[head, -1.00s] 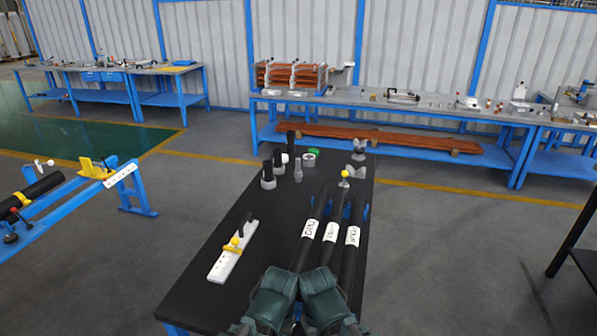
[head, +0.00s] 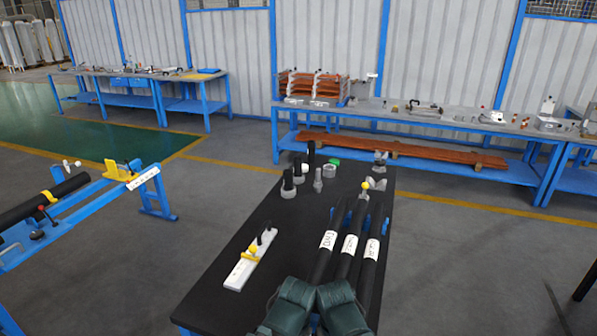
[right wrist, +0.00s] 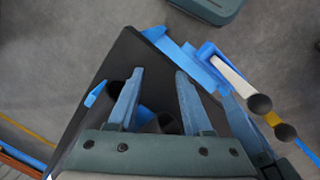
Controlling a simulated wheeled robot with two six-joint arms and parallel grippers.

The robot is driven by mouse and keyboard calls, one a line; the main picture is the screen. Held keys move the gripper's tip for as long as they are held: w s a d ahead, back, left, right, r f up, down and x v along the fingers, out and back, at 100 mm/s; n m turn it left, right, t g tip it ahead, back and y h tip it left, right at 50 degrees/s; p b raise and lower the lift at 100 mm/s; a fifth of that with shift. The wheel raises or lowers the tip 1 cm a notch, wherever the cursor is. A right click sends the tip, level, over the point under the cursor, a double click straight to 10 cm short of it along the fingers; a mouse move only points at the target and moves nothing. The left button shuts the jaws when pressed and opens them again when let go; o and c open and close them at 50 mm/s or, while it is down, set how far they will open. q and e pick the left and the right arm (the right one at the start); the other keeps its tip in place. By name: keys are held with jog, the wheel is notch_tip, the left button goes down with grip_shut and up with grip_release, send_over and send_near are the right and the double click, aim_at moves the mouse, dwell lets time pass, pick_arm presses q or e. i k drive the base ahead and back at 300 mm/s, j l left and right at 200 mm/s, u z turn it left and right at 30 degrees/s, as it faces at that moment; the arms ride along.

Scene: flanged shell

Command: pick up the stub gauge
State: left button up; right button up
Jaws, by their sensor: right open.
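I cannot tell for sure which piece is the stub gauge. A small grey piece with a narrow upright neck (head: 318,179) stands on the black table (head: 225,225) in the head view, among dark-topped fittings, and may be it. My right gripper (right wrist: 158,85) is open in the right wrist view, its two blue fingers apart over the table edge and dark tube ends, holding nothing. In the head view, two green arm parts of mine show at the bottom, far from the grey piece. My left gripper's fingers are not visible.
Three labelled black tubes (head: 347,243) lie along the table's right side. A white bar with a yellow clamp (head: 249,262) lies on the left. The table's middle is clear.

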aim_at(318, 185)
jog(key=k, duration=0.45)
jog(key=z, duration=0.55)
jog(key=i+l+z, duration=0.1)
jog(key=l, duration=0.3)
jog(key=i+l+z, duration=0.1)
jog(key=l, duration=0.3)
jog(key=i+l+z, duration=0.1)
jog(key=l, duration=0.3)
jog(key=i+l, duration=0.8)
jog(key=i+u, duration=0.25)
jog(key=i, duration=0.5)
jog(key=i+l+u, duration=0.2)
jog(key=i, duration=0.55)
jog(key=i+u, duration=0.4)
jog(key=i+l+u, duration=0.2)
jog(key=u, duration=0.2)
jog(key=i+l+u, duration=0.65)
jog(key=u, duration=0.15)
jog(key=i+l+u, duration=0.2)
jog(key=u, duration=0.25)
jog(key=i+l+u, duration=0.15)
jog(key=l+u, duration=0.25)
jog(key=i+l+u, duration=0.15)
jog(key=l+u, duration=0.3)
